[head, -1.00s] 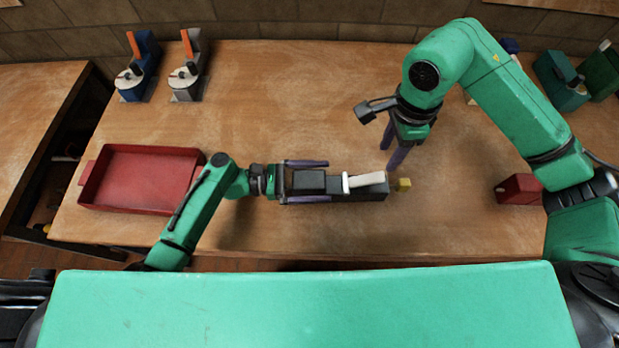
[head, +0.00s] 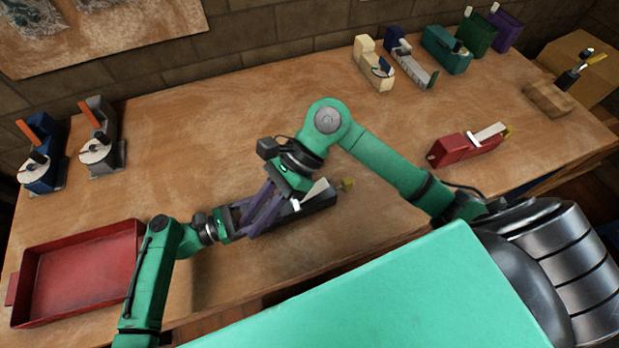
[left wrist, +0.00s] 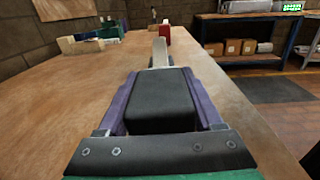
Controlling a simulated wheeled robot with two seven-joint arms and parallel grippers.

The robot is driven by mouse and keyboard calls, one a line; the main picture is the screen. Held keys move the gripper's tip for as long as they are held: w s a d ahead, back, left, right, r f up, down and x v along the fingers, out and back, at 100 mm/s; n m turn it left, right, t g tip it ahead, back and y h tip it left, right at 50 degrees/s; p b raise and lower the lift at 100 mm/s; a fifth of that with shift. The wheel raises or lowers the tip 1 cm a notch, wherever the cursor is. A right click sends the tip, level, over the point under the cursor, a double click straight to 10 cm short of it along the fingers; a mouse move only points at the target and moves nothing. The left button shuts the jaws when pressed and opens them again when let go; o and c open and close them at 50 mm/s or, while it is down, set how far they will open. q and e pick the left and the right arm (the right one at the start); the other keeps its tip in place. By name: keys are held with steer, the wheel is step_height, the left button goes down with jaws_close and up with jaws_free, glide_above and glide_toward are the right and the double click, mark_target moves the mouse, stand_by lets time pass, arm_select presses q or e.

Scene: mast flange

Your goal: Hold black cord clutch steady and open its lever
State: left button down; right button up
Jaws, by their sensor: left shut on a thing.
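The black cord clutch (head: 318,200) is held above or on the wooden table, its body partly hidden by purple fingers. Its white lever (head: 314,192) sits on top and also shows beyond the black body in the left wrist view (left wrist: 160,52). My left gripper (left wrist: 160,105) is shut on the black body, one purple finger along each side.
A red tray (head: 85,270) is at the left. A blue device (head: 42,160) and a grey device (head: 100,145) stand behind it. A red clutch (head: 468,146) with a white lever lies at the right. Several other coloured devices line the back right.

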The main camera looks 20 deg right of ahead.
steer(key=w+d+r+m+t+y, duration=0.2)
steer(key=w+d+m+t+y, duration=0.15)
steer(key=m+t+y, duration=0.7)
steer(key=s+d+f+m+t+h, duration=0.2)
steer(key=d+f+m+t+h, duration=0.2)
steer(key=d+f+m+h, duration=0.35)
steer(key=s+d+f+m+t+h, duration=0.3)
steer(key=d+f+m+t+h, duration=0.15)
steer(key=d+m+h, duration=0.4)
steer(key=w+a+f, duration=0.1)
steer(key=w, duration=0.2)
steer(key=w+a+f+m, duration=0.1)
steer(key=w, duration=0.3)
steer(key=w+a+f+m+y, duration=0.1)
steer(key=w+a, duration=0.1)
steer(key=w, duration=0.2)
steer(key=shift+w+a, duration=0.1)
steer(key=shift+w, duration=0.15)
steer(key=shift+r, duration=0.1)
jaws_close()
